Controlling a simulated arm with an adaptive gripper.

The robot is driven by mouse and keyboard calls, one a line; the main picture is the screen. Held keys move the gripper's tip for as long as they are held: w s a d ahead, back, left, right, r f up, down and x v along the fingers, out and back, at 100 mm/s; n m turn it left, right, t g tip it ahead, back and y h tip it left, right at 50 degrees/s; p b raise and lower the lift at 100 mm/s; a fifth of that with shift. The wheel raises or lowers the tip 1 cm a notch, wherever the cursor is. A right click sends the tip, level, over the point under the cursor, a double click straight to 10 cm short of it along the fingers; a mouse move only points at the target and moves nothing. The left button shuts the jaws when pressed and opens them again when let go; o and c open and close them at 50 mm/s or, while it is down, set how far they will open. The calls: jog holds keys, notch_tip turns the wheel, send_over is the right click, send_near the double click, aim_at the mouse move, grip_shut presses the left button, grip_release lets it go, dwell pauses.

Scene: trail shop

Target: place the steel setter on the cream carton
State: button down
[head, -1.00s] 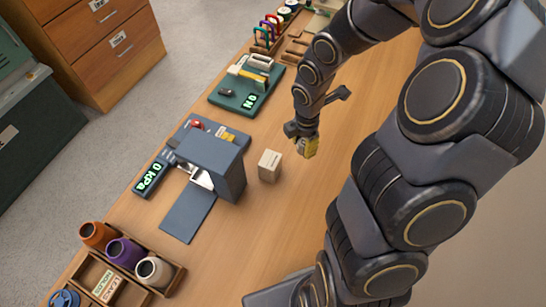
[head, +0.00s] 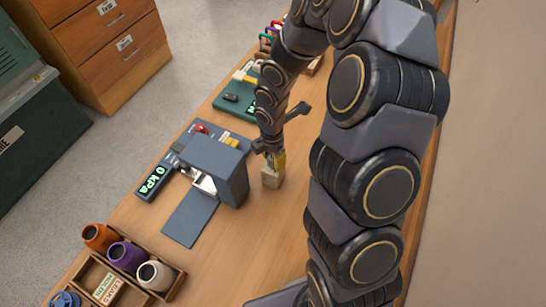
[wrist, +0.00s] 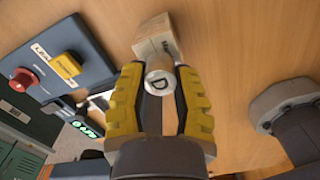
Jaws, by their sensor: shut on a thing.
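The steel setter (wrist: 159,82) is a short pale metal cylinder with a letter D on its end, held between the yellow-padded fingers of my gripper (wrist: 159,98) in the wrist view. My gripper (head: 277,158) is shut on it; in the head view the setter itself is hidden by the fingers. The cream carton (wrist: 153,36), a small block, stands on the bench just beyond the setter in the wrist view. In the head view the carton (head: 271,179) is directly below my fingertips. I cannot tell whether the setter touches the carton.
A grey-blue press-like device (head: 217,170) with a 0 kPa display (head: 152,182) stands close left of the carton. A green scale (head: 233,104) is farther back. A wooden rack (head: 131,279) with several jars is at front left. The bench right of the carton is clear.

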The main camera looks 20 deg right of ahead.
jog(key=shift+f, duration=0.35)
jog(key=shift+f, duration=0.15)
jog(key=c, duration=0.9)
grip_release()
